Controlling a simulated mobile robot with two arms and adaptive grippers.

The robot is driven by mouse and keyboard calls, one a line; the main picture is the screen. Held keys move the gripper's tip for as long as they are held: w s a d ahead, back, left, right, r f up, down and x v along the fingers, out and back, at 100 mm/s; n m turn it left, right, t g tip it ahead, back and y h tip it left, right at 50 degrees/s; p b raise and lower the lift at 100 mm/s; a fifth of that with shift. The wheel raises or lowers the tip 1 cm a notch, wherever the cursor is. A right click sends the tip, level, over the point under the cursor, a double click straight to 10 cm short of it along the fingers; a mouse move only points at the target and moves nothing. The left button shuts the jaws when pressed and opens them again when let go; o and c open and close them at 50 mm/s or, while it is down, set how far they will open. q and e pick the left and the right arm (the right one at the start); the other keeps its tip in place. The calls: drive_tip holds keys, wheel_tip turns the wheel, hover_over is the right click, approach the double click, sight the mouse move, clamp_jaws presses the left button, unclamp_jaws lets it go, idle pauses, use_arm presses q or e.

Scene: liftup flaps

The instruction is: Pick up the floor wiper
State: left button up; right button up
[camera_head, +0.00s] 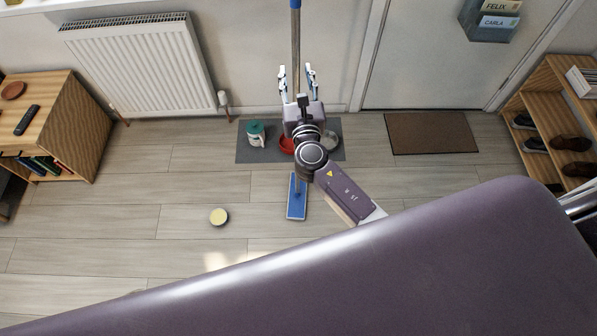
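The floor wiper has a long brown handle (296,40) with a blue top end, and a flat blue head (297,207) resting on the plank floor. The handle stands roughly upright, and its middle part is hidden behind my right gripper and wrist. My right gripper (297,76) points away from me, with one finger on each side of the handle in the picture. Its fingers are spread, with gaps visible on both sides of the handle. I cannot tell the exact depth between them. My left gripper is not in view.
A grey mat (347,146) holds a teal-lidded container (255,134) and a red bowl (287,145). A yellow-topped round object (218,216) lies on the floor. A radiator (141,62), wooden cabinet (82,125), brown doormat (431,132) and shoe rack (547,100) stand around.

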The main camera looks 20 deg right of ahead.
sight(297, 65)
drive_tip(key=w, duration=0.2)
drive_tip(key=w+d, duration=0.1)
drive_tip(key=w, duration=0.1)
drive_tip(key=shift+w+d, duration=0.2)
drive_tip(key=shift+w, duration=0.15)
clamp_jaws()
drive_tip(key=shift+r, duration=0.1)
